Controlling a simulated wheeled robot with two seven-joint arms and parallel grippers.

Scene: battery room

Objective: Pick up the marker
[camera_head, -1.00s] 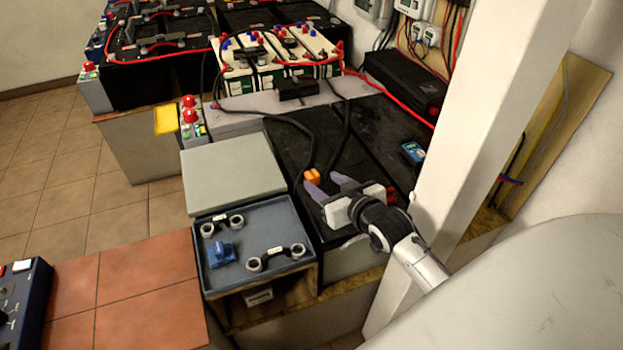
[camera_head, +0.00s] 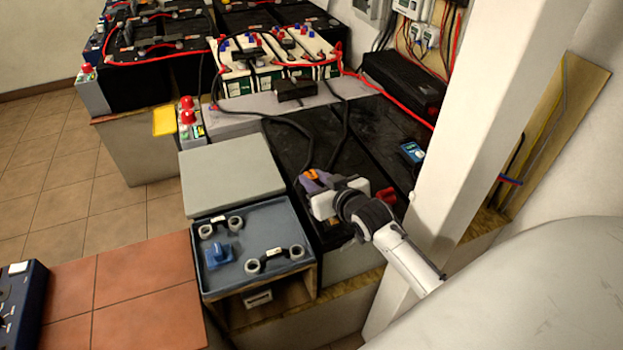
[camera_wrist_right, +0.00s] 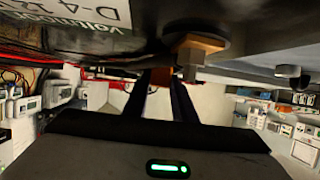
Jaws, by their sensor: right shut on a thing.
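A small orange piece (camera_head: 312,174), which I take to be the marker, is at the front of the black battery top (camera_head: 345,130), by the end of a black cable. My right gripper (camera_head: 316,180) is shut on it, with the purple-grey fingers at its sides. The fingers partly hide it. In the right wrist view, my two dark fingers (camera_wrist_right: 171,98) are close together, with an orange-red part (camera_wrist_right: 188,74) at their far end. I cannot tell whether it is lifted clear of the battery. My left gripper is not in view.
A red piece (camera_head: 387,196) lies right of the gripper. A blue-grey tray (camera_head: 225,277) with handles and a blue knob stands in front left, and a grey lid (camera_head: 232,178) behind it. A white post (camera_head: 490,130) stands close on the right. Black cables cross the battery.

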